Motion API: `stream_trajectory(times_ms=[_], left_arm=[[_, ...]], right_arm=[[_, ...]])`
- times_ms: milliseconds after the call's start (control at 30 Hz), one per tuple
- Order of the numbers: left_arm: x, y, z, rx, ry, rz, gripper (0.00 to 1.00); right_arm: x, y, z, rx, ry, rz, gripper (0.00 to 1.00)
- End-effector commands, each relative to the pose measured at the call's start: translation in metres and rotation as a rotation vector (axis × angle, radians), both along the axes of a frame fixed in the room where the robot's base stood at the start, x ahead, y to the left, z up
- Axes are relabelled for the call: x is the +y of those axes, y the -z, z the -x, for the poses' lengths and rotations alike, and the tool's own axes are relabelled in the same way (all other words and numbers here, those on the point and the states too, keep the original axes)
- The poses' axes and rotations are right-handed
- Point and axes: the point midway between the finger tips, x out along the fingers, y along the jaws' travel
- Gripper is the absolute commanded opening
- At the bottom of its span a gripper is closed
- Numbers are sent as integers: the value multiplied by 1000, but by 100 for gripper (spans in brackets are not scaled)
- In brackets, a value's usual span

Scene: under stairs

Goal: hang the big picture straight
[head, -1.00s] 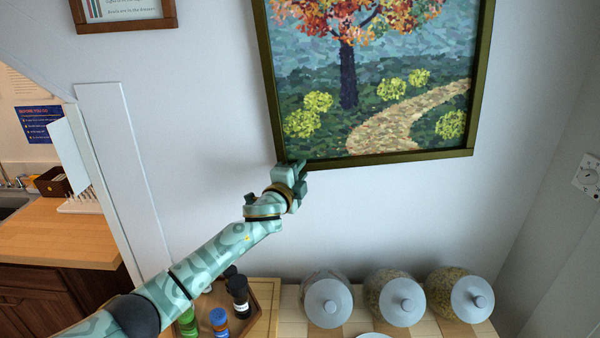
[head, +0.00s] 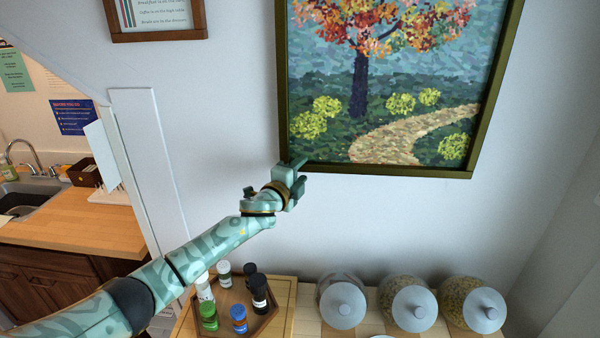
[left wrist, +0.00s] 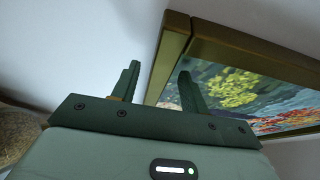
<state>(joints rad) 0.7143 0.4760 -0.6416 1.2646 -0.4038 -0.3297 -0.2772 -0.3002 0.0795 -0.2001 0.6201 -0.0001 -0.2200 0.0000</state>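The big picture (head: 390,100), an autumn tree in a dark olive frame, hangs on the white wall; its top is cut off in the head view. Its bottom edge runs slightly lower towards the right there. My left gripper (head: 297,175) is at its lower left corner. In the left wrist view the fingers (left wrist: 157,88) stand apart. One finger overlaps the painted side of the picture (left wrist: 240,90); the other is outside the frame, with a gap visible beside it. Contact with the frame is unclear. My right gripper is in neither view.
A small framed sign (head: 150,18) hangs at the upper left. Below stands a wooden counter with a tray (head: 262,318) of several small bottles and three lidded jars, the middle one (head: 413,308) below the picture. A sink counter (head: 75,228) is at left. The wall below the picture is clear.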

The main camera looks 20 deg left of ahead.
Motion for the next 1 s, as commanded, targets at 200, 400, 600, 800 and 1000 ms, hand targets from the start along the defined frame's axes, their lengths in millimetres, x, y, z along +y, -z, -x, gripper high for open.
stream_trajectory(times_ms=[200, 400, 600, 800, 1000], left_arm=[[1, 0, 11, 0, 0, 1, 45], [6, 1, 54, 1, 2, -1, 45], [13, 3, 109, 3, 2, -1, 45], [17, 3, 147, 2, 1, 0, 45], [19, 1, 161, 1, 0, 0, 45]], right_arm=[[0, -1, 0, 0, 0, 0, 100], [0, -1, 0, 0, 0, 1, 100], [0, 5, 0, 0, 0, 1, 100], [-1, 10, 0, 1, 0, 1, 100], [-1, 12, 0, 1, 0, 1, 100]])
